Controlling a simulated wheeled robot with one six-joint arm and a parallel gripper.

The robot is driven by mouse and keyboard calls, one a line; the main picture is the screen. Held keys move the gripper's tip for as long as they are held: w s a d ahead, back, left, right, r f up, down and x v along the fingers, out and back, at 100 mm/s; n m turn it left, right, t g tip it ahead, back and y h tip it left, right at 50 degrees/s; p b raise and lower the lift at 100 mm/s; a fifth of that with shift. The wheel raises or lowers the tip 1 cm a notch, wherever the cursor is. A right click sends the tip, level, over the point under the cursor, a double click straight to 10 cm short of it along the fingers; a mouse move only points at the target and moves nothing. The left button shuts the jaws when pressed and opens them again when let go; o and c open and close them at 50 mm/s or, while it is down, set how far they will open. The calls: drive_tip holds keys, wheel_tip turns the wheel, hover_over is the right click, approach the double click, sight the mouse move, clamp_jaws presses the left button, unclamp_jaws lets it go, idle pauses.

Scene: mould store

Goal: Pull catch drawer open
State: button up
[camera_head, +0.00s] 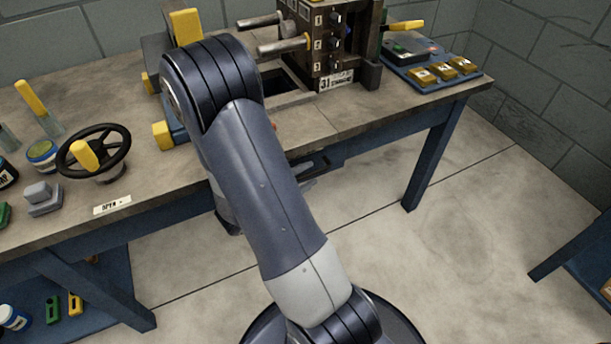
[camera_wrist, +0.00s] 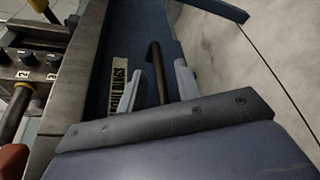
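In the wrist view the blue catch drawer front (camera_wrist: 140,35) sits under the bench edge, with a pale lettered label (camera_wrist: 119,82) on it. A dark brown bar handle (camera_wrist: 155,62) stands out from the front. My gripper (camera_wrist: 159,69) is open, with one grey finger on each side of the handle. Gaps show between the bar and both fingers; I cannot tell how far the bar reaches in between them.
The bench top (camera_head: 345,112) carries a dark machine block (camera_head: 328,45) with knobs and a side rod. A blue tray with yellow blocks (camera_head: 432,70) stands to the right. A black handwheel (camera_head: 112,140) is at the left. A bench leg (camera_head: 432,160) stands right of my arm; the floor there is clear.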

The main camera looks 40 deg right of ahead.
clamp_jaws()
idle(0.6)
